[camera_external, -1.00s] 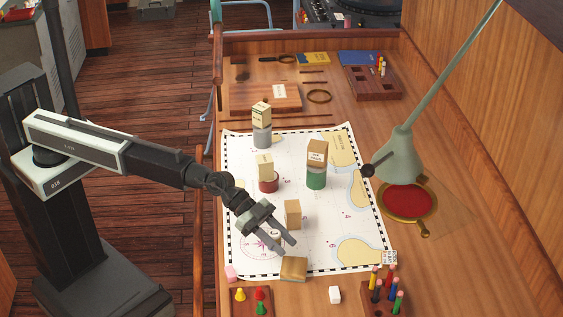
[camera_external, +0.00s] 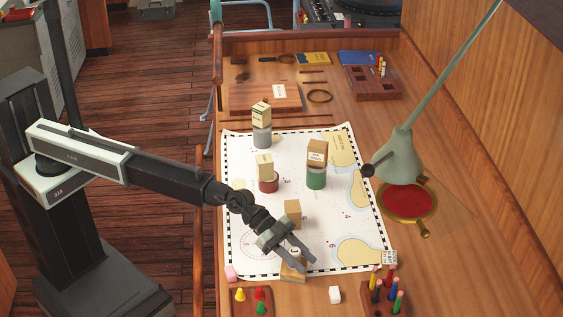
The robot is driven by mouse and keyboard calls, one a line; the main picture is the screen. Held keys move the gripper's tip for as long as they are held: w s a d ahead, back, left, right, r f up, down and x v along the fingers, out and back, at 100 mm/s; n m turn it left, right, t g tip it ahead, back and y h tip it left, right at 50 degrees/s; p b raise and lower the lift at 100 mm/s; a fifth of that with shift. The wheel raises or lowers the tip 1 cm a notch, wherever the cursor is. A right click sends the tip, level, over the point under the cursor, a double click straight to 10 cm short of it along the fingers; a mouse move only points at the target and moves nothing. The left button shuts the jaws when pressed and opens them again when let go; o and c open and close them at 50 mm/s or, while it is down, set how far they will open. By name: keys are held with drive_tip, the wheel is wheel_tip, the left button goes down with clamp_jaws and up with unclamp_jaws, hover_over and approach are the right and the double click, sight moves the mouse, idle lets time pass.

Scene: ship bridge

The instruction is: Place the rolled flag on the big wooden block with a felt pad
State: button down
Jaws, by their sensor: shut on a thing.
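My gripper (camera_external: 303,258) is over the near part of the chart, fingers pointing toward the near right. It is shut on a small white, round-ended thing with a dark mark, which looks like the rolled flag (camera_external: 294,252); the fingers hide most of it. A wooden block (camera_external: 293,274) stands directly under the fingers at the chart's near edge. It looks like the big wooden block; its top is largely covered, so I cannot make out the felt pad. I cannot tell whether the flag touches the block.
Another wooden block (camera_external: 292,212) stands just behind my gripper. Block-topped red (camera_external: 268,184), green (camera_external: 316,180) and grey (camera_external: 262,138) cylinders stand farther back. A lamp (camera_external: 398,160) stands right.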

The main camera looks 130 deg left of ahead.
drive_tip(key=shift+f, duration=0.2)
drive_tip(key=c, duration=1)
unclamp_jaws()
drive_tip(key=shift+r, duration=0.15)
drive_tip(key=shift+s+r+p, duration=0.2)
drive_tip(key=shift+r+p, duration=0.05)
drive_tip(key=shift+p, duration=0.05)
drive_tip(key=p+v, duration=0.4)
drive_tip(key=v, duration=0.7)
drive_tip(key=shift+s, duration=0.3)
